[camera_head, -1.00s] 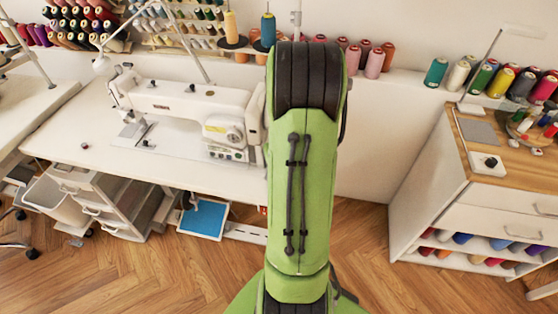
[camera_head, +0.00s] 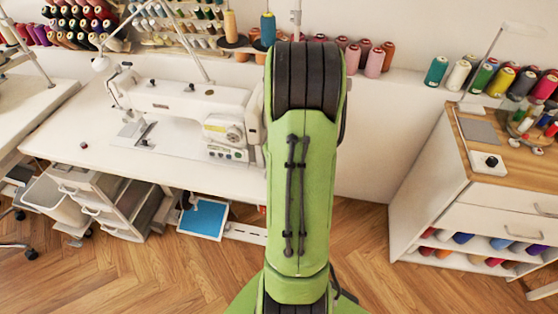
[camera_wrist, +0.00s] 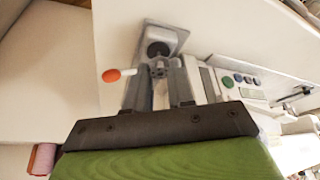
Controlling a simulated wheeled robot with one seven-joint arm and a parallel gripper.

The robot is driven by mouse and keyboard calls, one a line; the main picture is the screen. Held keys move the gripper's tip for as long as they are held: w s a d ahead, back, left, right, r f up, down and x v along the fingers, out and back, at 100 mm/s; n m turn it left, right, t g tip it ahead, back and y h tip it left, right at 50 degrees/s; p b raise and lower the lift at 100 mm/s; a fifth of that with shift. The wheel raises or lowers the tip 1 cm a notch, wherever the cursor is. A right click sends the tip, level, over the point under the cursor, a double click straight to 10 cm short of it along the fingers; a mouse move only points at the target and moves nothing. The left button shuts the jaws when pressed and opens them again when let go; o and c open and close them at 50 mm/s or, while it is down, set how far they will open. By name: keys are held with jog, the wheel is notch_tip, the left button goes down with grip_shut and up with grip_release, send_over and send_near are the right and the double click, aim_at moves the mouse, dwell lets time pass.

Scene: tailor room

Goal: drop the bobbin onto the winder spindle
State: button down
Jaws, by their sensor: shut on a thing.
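In the wrist view my gripper (camera_wrist: 160,78) reaches away from the camera with its two grey fingers close together. It is shut on a small grey metal bobbin (camera_wrist: 158,67) at the fingertips. Just beyond the bobbin is the winder (camera_wrist: 178,36), a grey base plate with a dark round part and an orange-tipped lever (camera_wrist: 112,75) at the left. The bobbin overlaps the lower edge of the dark part; the spindle is not clearly seen, and I cannot tell whether they touch. In the head view my arm hides the gripper, bobbin and winder.
The white sewing machine (camera_head: 175,98) stands on its table (camera_head: 80,125) left of my arm. Its button panel (camera_wrist: 238,80) is close right of the fingers in the wrist view. Thread cones (camera_head: 365,60) line the back ledge. A wooden-topped cabinet (camera_head: 505,150) stands at right.

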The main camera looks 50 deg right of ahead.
jog(key=shift+f+b, duration=0.45)
jog(key=c, duration=0.9)
grip_release()
jog(key=p+v, duration=0.5)
jog(key=v, duration=1)
jog(key=shift+s+a+r, duration=0.1)
jog(key=shift+a+r, duration=0.05)
jog(key=shift+r, duration=0.2)
jog(key=shift+a, duration=0.1)
